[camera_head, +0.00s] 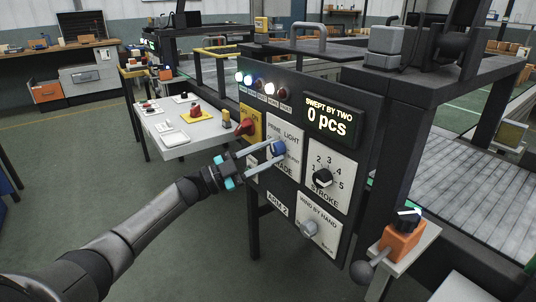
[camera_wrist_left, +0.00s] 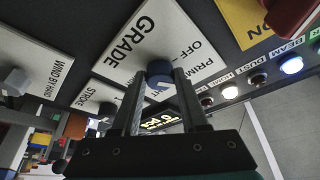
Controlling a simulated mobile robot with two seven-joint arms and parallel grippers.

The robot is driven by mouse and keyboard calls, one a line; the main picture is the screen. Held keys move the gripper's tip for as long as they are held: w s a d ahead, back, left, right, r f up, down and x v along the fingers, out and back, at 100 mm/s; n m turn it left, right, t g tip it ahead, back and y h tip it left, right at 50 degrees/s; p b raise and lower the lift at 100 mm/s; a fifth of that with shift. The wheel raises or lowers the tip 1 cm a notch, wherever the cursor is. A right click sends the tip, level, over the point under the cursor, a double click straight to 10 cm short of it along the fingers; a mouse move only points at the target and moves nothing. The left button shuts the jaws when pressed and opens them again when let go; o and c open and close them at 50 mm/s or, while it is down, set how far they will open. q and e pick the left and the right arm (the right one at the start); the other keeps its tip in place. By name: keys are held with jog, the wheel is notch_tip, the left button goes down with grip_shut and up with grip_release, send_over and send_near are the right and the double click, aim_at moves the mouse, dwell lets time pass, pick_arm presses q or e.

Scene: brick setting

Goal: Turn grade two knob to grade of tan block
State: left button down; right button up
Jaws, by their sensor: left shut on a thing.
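The blue grade knob (camera_head: 279,147) sits on a white plate (camera_head: 292,134) marked PRIME, LIGHT and GRADE on the dark control panel. My left gripper (camera_head: 268,152) reaches it from the lower left, its fingers shut around the knob. In the left wrist view the blue knob (camera_wrist_left: 159,72) shows between the two dark fingertips (camera_wrist_left: 160,80). The fingers cover part of the plate's lettering, and I cannot tell where the knob points. A small yellowish block (camera_head: 227,117) stands on the white side table; I cannot tell whether it is the tan block. My right gripper is not in view.
The display (camera_head: 329,119) reads 0 pcs. A white side table (camera_head: 168,142) stands left of the panel. An orange box (camera_head: 400,244) with a lever is at lower right.

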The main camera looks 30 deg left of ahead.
pick_arm(q)
jog(key=shift+c, duration=2.2)
grip_release()
jog(key=shift+s+a+f, duration=0.2)
jog(key=shift+s+a, duration=0.15)
jog(key=shift+s, duration=0.05)
jog(key=p+v, duration=0.1)
jog(key=v, duration=0.2)
send_near(272, 151)
jog(key=v, duration=0.6)
jog(key=shift+s+a+f+p, duration=0.1)
jog(key=shift+s+f+p, duration=0.05)
jog(key=shift+p, duration=0.3)
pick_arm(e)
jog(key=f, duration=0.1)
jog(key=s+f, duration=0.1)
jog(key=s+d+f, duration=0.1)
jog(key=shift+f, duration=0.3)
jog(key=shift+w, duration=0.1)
